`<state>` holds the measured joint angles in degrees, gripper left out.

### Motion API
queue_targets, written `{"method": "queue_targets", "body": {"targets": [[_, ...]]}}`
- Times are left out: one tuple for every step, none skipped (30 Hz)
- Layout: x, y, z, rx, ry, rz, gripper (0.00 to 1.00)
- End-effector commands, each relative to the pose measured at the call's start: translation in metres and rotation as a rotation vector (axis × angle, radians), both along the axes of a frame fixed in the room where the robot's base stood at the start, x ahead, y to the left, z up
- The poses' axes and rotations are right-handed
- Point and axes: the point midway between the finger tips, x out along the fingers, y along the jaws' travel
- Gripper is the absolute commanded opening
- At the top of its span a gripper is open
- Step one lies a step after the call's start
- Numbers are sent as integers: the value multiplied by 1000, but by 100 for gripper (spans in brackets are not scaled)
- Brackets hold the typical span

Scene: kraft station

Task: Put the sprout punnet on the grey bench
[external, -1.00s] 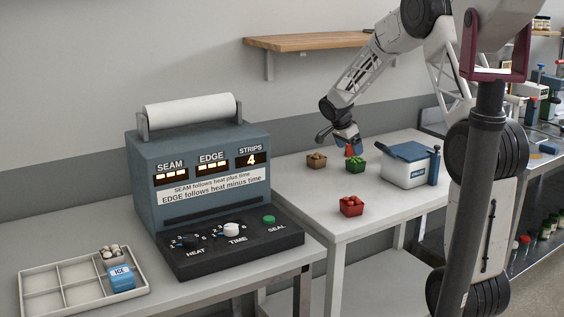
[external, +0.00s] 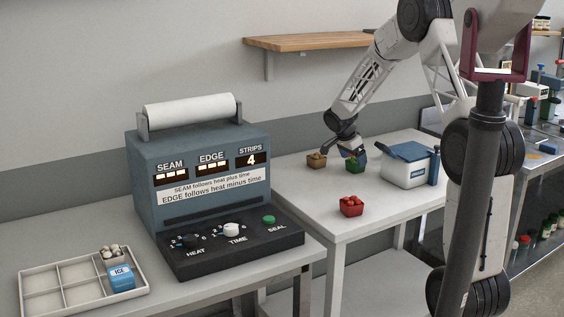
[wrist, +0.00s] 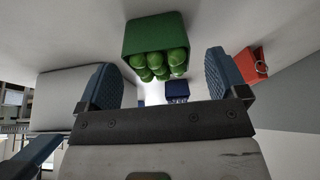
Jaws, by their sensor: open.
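The sprout punnet, a green tub of round green sprouts (external: 355,166), stands on the pale right-hand bench (external: 300,190). My gripper (external: 352,153) is just above it, open and empty, and partly covers it in the external view. In the wrist view the punnet (wrist: 153,32) shows ahead, between and beyond the spread blue fingers (wrist: 162,62), apart from them. The left bench (external: 170,292) has a grey top; I cannot tell for certain which bench is the grey one.
Close by are a brown punnet (external: 316,160), a red punnet (external: 351,206) and a white box with a blue lid (external: 404,167). A sealer (external: 200,180) and a divided tray (external: 62,280) occupy the left bench. A wooden shelf (external: 305,42) hangs behind.

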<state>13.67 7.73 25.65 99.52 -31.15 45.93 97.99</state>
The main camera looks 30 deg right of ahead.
Motion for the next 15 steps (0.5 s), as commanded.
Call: {"method": "queue_targets", "body": {"targets": [[-1,-3,-6,1,2,-1,92],[-1,-4,-9,1,2,-1,92],[-1,-6,-14,1,2,-1,92],[-1,-7,-16,0,1,0,92],[-1,-8,-19,0,1,0,92],[-1,-10,-22,0,2,-1,92],[-1,-10,-23,0,2,-1,92],[-1,-11,-24,0,1,0,92],[-1,-11,-25,0,1,0,92],[-1,-12,-26,0,1,0,92],[-1,-12,-26,0,1,0,92],[-1,-12,-26,0,1,0,92],[-1,-12,-26,0,1,0,92],[-1,-12,-26,0,0,0,92],[-1,-12,-26,0,0,0,92]]}}
